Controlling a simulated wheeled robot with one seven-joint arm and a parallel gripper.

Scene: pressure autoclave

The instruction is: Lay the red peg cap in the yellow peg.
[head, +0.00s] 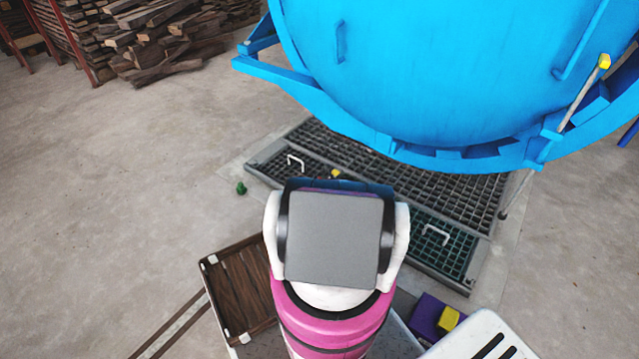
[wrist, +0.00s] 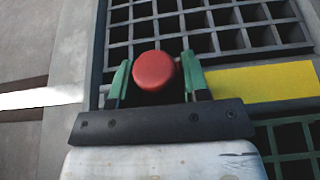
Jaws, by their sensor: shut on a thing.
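The red peg cap (wrist: 154,71) is round and sits between the two green fingertips of my gripper (wrist: 155,78) in the wrist view. My gripper is shut on it, above the dark grating. A flat yellow piece (wrist: 262,82) lies right of the right finger, apart from the cap; I cannot tell whether it is the yellow peg. In the head view a small yellow thing (head: 335,173) shows at the grating just beyond my arm, partly hidden. My gripper and the red cap are hidden behind my arm there.
A big blue autoclave door (head: 430,70) hangs over the floor grating (head: 400,175). A small green piece (head: 241,188) lies on the floor to the left. A wooden crate (head: 235,290) and a purple block with a yellow part (head: 448,318) are near me.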

